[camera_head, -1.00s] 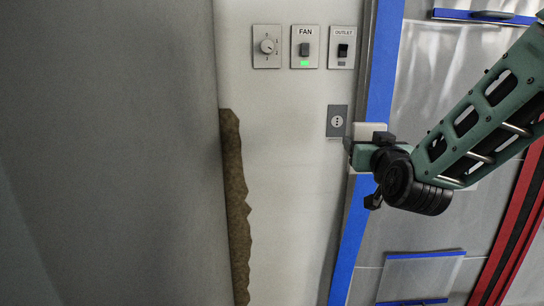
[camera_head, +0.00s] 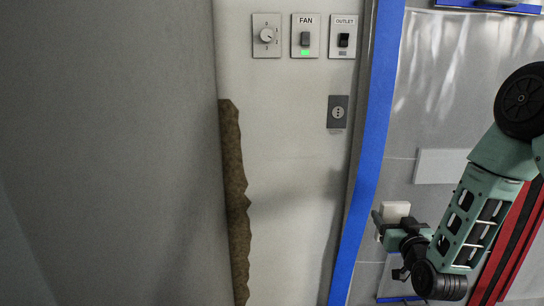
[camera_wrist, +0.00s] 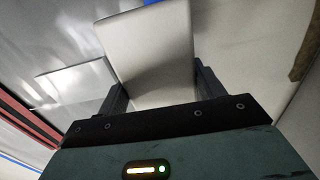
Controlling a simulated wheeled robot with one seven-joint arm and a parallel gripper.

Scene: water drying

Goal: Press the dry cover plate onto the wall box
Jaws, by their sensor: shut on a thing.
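The cover plate (camera_head: 395,210) is a plain off-white rectangle. My gripper (camera_head: 388,226) is shut on it at the lower right in the head view, well below and to the right of the wall box. In the wrist view the plate (camera_wrist: 150,45) stands between the two fingers of my gripper (camera_wrist: 160,88). I cannot tell whether the plate is dry.
A dial plate (camera_head: 266,36), a FAN switch (camera_head: 305,36) with a green light and an OUTLET switch (camera_head: 343,37) sit above the box. A blue strip (camera_head: 365,170) runs beside it. A pale panel (camera_head: 440,166) is on the right.

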